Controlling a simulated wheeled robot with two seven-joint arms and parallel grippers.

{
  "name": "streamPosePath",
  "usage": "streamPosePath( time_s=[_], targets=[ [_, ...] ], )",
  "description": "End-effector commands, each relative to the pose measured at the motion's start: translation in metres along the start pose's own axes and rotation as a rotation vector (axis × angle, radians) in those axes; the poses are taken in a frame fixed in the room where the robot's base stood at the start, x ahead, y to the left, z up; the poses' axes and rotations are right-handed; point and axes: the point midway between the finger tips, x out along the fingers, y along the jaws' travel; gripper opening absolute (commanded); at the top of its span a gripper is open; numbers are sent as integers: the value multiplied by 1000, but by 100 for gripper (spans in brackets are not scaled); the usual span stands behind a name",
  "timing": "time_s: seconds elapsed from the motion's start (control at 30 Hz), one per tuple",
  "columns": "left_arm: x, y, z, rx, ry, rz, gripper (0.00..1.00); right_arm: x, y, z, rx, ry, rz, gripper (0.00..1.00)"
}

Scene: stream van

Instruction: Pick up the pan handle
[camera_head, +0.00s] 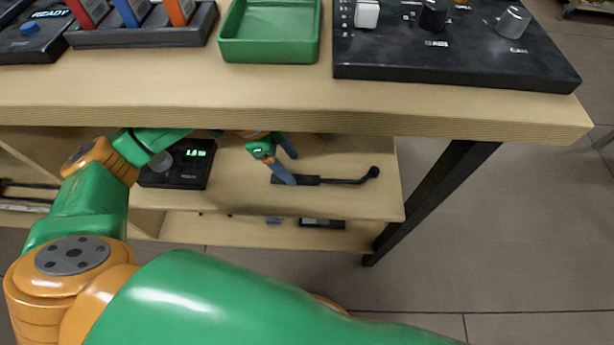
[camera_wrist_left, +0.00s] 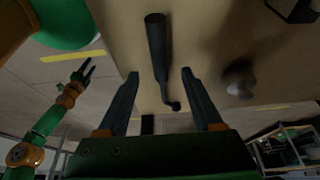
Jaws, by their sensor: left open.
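The black pan handle (camera_head: 335,181) is a bar with a thinner arm ending in a round knob, on the lower shelf (camera_head: 235,185) under the table. My left gripper (camera_head: 288,168) reaches in under the tabletop, at the thick end of the handle. In the left wrist view the handle (camera_wrist_left: 157,50) lies in the gap between the two fingers of my left gripper (camera_wrist_left: 160,72), which are open with space on both sides. Whether they touch it cannot be told. My right gripper (camera_wrist_left: 83,72) appears small and open in the left wrist view, away from the handle.
The tabletop edge (camera_head: 290,120) hangs over the shelf. A black box with a green display (camera_head: 178,168) stands left on the shelf. A black table leg (camera_head: 430,200) is at the right. A green tray (camera_head: 268,30) and a black control panel (camera_head: 450,60) are on top.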

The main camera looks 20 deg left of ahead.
Motion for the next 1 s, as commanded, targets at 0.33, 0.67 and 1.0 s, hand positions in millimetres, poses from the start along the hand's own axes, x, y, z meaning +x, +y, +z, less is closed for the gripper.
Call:
streamPosePath(
  time_s=[0.33, 0.67, 1.0],
  targets=[
    [54, 0, -9, 0, -2, 0, 67, 17, 2, -18, 4, 28, 7, 50],
    [54, 0, -9, 0, -2, -1, 40, 15, 2, -17, 3, 21, 5, 50],
    [54, 0, -9, 1, -2, -1, 0, 15, 2, -17, 4, 20, 6, 50]
  ],
)
